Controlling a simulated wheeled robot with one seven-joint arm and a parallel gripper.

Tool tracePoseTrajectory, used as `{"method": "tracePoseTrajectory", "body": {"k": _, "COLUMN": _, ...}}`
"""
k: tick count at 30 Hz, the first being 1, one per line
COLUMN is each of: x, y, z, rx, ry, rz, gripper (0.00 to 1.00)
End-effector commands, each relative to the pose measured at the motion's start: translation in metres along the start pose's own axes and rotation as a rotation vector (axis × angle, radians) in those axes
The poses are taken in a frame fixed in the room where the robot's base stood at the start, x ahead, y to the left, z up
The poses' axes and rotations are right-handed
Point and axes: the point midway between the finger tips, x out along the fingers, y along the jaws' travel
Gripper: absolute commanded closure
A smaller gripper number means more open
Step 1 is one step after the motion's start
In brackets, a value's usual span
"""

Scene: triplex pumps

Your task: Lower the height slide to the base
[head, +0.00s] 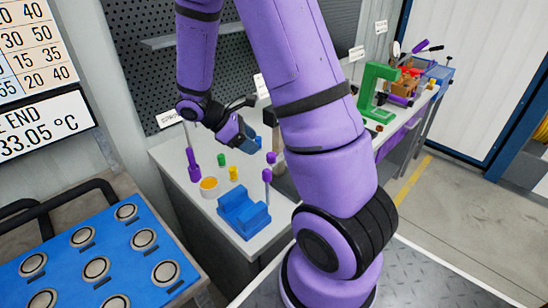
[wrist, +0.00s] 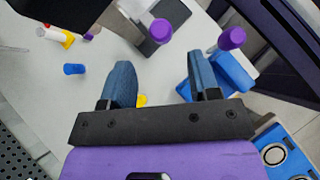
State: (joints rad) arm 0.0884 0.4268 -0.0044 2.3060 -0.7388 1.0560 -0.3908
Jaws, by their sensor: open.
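My gripper (head: 250,142) is open over the left bench; its two blue fingers are spread apart with nothing between them in the wrist view (wrist: 160,72). Beyond the fingertips, a purple knob (wrist: 160,31) on a grey post stands over a dark base plate (wrist: 157,43). A second purple knob (wrist: 232,39) on a rod rises by the blue block (wrist: 232,75). In the head view, purple knobs (head: 267,175) show between the gripper and my arm. My arm hides part of the dark stand (head: 281,178). I cannot tell clearly which part is the height slide.
A purple-handled rod (head: 194,170), a yellow-filled cup (head: 209,187) and small green (head: 222,159) and yellow (head: 233,173) pieces stand near the blue block (head: 245,218). A pegboard wall is behind. A green frame (head: 374,90) stands farther right.

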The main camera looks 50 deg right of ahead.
Motion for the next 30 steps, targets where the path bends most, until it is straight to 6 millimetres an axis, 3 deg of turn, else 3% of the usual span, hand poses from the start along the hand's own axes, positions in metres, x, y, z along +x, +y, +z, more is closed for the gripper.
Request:
{"method": "tracePoseTrajectory", "body": {"k": 15, "x": 0.083, "y": -0.001, "z": 0.001, "rx": 0.002, "ry": -0.001, "rz": -0.004, "gripper": 0.44}}
{"method": "tracePoseTrajectory", "body": {"k": 21, "x": 0.096, "y": -0.001, "z": 0.001, "rx": 0.002, "ry": 0.0, "rz": -0.001, "gripper": 0.44}}
{"method": "tracePoseTrajectory", "body": {"k": 30, "x": 0.097, "y": -0.001, "z": 0.0, "rx": 0.002, "ry": 0.001, "rz": -0.001, "gripper": 0.44}}
